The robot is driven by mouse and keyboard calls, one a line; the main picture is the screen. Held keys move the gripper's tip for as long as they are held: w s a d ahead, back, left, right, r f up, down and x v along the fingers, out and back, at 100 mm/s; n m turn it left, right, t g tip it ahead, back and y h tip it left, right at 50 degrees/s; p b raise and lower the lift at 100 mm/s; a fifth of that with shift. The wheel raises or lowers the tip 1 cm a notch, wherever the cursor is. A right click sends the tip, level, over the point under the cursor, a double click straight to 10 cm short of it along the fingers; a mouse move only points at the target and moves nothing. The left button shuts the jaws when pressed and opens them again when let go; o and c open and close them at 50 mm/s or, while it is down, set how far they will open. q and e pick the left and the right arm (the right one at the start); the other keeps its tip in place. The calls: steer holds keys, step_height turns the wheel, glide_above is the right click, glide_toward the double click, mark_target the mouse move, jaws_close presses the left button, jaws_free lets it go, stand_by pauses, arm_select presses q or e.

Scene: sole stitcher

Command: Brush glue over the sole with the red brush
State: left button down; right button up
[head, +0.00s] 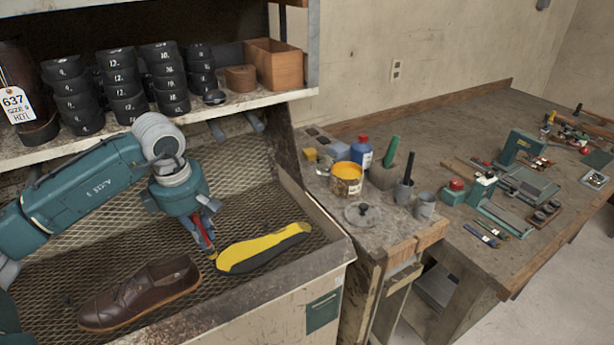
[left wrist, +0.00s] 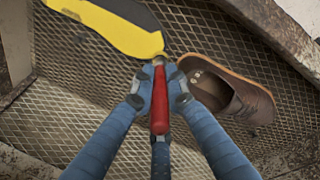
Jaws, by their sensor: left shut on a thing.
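My left gripper (head: 203,236) is shut on the red brush (head: 206,240), which points down with its tip at the left end of the sole. The sole (head: 264,249) lies on the mesh tray; its face is partly yellow and partly dark grey. In the left wrist view the fingers (left wrist: 160,85) close around the red brush handle (left wrist: 159,105), and its tip meets the edge of the sole (left wrist: 118,32). I cannot tell whether the bristles press on it. A yellow glue can (head: 346,182) stands open on the side bench. My right gripper is not in view.
A brown shoe (head: 140,294) lies on the mesh tray (head: 95,262) left of the sole, close to the gripper. A raised rim (head: 325,255) bounds the tray at right. A shelf (head: 205,112) with black stacked pieces overhangs the back. A lid (head: 362,214) and cups stand on the side bench.

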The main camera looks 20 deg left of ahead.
mark_target(199, 221)
arm_select(q)
steer(key=shift+r+p, duration=1)
steer(key=shift+r, duration=0.9)
